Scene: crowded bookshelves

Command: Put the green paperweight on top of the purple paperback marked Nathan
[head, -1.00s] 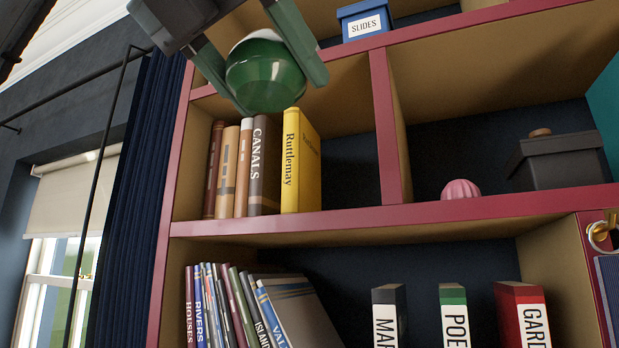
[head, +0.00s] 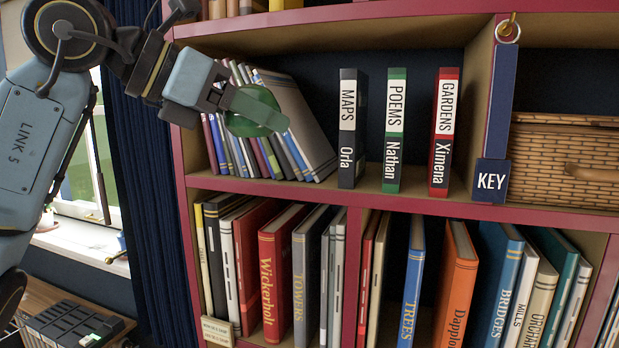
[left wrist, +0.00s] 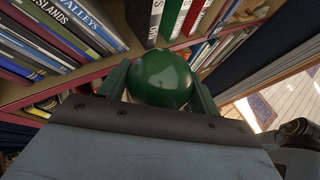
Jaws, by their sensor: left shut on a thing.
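The green paperweight (head: 244,124) is a rounded glossy ball held in front of the leaning books on the middle shelf. It also shows in the left wrist view (left wrist: 160,76). My left gripper (head: 256,108) is shut on it, with a finger on either side in the left wrist view (left wrist: 159,88). The book marked Nathan (head: 395,130) stands upright on the middle shelf, right of the gripper and apart from it. Its spine looks green and white, with POEMS above; I see no purple book marked Nathan. My right gripper is not in view.
Upright books marked Orla (head: 348,130) and Ximena (head: 443,130) flank the Nathan book, with gaps between. Leaning books (head: 300,120) fill the shelf's left. A KEY panel (head: 492,175) and wicker basket (head: 568,160) are at right. The shelf above (head: 370,12) caps the space.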

